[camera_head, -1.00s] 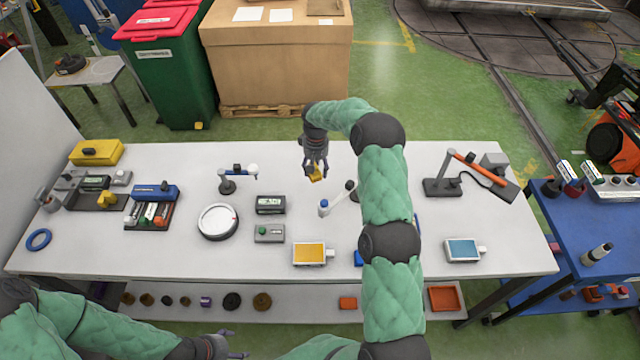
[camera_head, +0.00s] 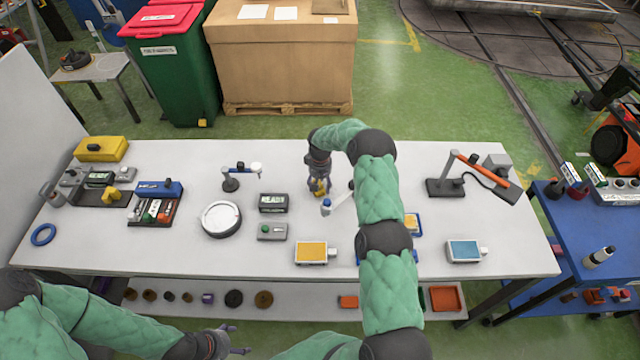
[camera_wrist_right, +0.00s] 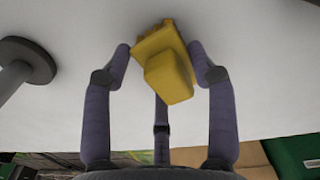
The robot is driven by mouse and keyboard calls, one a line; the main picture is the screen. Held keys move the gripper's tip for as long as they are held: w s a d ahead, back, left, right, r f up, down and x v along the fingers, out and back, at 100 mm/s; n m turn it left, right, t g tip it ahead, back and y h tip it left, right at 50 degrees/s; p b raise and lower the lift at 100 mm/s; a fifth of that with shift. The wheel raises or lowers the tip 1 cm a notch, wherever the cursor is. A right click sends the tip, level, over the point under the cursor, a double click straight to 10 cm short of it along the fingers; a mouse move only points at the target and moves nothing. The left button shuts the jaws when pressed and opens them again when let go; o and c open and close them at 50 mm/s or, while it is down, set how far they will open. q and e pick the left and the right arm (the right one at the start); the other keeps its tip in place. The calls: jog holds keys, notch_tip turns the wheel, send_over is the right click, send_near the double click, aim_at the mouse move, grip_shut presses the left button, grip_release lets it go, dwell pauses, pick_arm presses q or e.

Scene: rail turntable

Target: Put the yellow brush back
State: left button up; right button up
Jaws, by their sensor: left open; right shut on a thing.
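My right gripper (camera_head: 319,188) is above the back middle of the white table (camera_head: 480,210), shut on a yellow stepped block-like piece (camera_wrist_right: 168,65). In the right wrist view the piece sits between the fingers of the right gripper (camera_wrist_right: 165,70), close over the white surface; whether it touches the surface I cannot tell. I see no bristles, so I cannot confirm that it is the yellow brush. My left gripper (camera_head: 238,340) is open and empty at the bottom of the head view, in front of the table.
A dark rack (camera_head: 153,211) with coloured items and a grey fixture with a yellow part (camera_head: 111,194) stand left. A round white dial (camera_head: 221,218), a display (camera_head: 273,203) and a yellow-topped pad (camera_head: 311,252) stand mid-table. A lamp-like arm (camera_head: 480,168) stands right. My right arm hides part of the table.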

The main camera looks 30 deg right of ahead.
aim_at(320, 181)
jog(key=shift+r, duration=0.1)
jog(key=o, duration=1)
jog(key=shift+f, duration=0.2)
jog(key=shift+r, duration=0.55)
notch_tip(320, 181, up, 11)
jog(key=shift+r, duration=0.15)
